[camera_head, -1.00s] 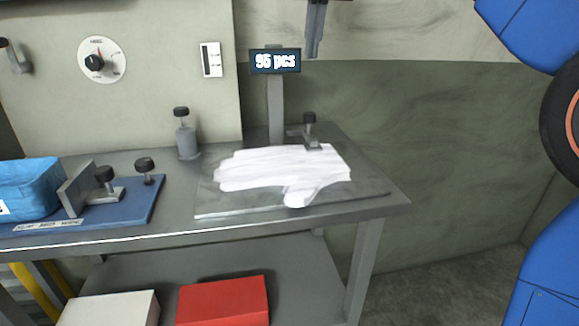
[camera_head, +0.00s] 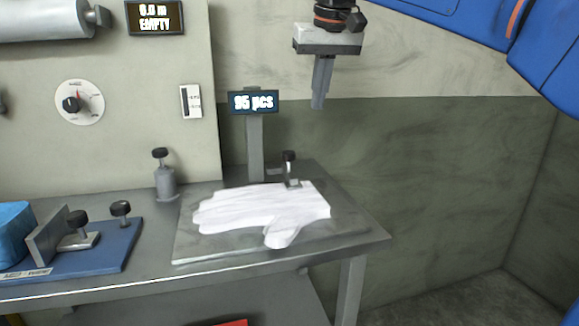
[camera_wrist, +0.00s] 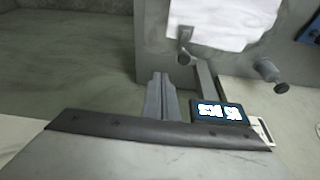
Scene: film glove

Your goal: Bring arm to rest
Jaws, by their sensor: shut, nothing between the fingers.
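My gripper (camera_head: 320,82) hangs in the upper middle of the head view, fingers pointing down and closed together, empty. It is above and a little to the right of the counter display, clear of the table. In the wrist view my gripper (camera_wrist: 161,90) also shows with its fingers together. My blue arm reaches in from the upper right of the head view. White gloves (camera_head: 262,212) lie flat on a grey plate (camera_head: 200,252) on the table, under a small black-knobbed clamp (camera_head: 290,168). The gloves also show in the wrist view (camera_wrist: 225,22).
The display (camera_head: 253,102) reads 95 pcs on a post behind the gloves. A grey table (camera_head: 150,262) carries a blue fixture (camera_head: 110,255), a blue packet (camera_head: 14,235) and a knobbed grey cylinder (camera_head: 165,180). A wall dial (camera_head: 80,103) and an "EMPTY" screen (camera_head: 155,18) are at left. Free space lies right of the table.

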